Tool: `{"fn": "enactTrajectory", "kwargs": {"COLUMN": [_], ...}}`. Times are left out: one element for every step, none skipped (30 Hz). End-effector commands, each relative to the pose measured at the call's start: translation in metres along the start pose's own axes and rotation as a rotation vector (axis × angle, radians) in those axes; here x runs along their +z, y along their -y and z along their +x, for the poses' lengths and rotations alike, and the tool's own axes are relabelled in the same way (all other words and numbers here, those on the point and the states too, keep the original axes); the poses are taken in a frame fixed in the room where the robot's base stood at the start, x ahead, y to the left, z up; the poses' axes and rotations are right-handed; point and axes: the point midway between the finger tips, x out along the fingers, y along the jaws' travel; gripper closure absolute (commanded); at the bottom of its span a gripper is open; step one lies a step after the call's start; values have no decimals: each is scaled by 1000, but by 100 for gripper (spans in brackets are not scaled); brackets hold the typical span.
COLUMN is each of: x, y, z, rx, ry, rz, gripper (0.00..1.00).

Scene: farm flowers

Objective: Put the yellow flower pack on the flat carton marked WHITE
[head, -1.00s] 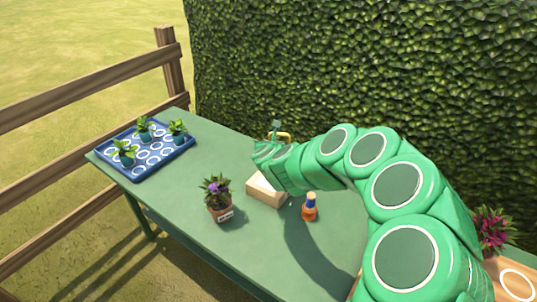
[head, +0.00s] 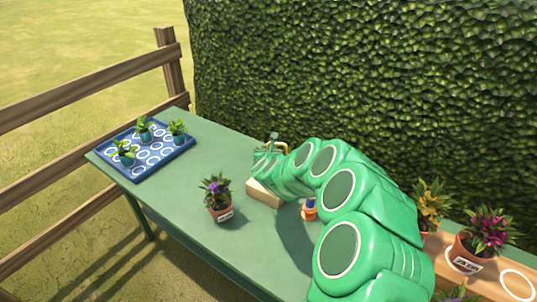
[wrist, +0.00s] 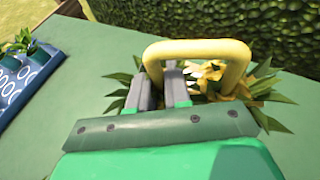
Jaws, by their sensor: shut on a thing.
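The yellow flower pack (wrist: 215,78) shows in the wrist view as yellow flowers and green leaves under a yellow arched handle (wrist: 205,48). My gripper (wrist: 164,85) is shut on the left part of this handle. In the head view a bit of the yellow handle (head: 284,147) shows behind my green wrist, which hides the flowers. A pale wooden block or box (head: 264,194) shows just below my wrist; whether it belongs to the pack I cannot tell. I cannot make out a flat carton marked WHITE in either view.
A potted purple flower (head: 218,197) and a small orange bottle with a blue cap (head: 310,209) stand on the green table (head: 190,215). A blue tray (head: 140,176) with several seedlings is at the far left. A wooden tray (head: 440,243) with potted flowers lies at the right. A hedge stands behind.

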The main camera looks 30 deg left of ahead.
Motion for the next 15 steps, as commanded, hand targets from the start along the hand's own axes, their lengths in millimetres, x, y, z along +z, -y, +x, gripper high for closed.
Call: {"fn": "enactTrajectory", "kwargs": {"x": [-4,-6,-6,-7,-6,-6,-6,-6,-6,-6,-6,-7,-7,-7,-7], "y": [0,0,0,0,0,0,0,0,0,0,0,0,0,0,0], "z": [2,2,3,3,3,3,2,2,2,2,3,3,3,3,3], "rx": [-1,-1,-1,0,0,0,0,0,0,0,0,0,0,0,0], "ry": [-1,-1,0,0,0,1,1,1,1,1,1,1,0,1,0], "rz": [-1,-1,-1,0,0,0,0,0,1,0,0,0,0,1,1], "gripper": [100,100,100,100,100,100,100,100,100,100,100,100,81,76,70]}}
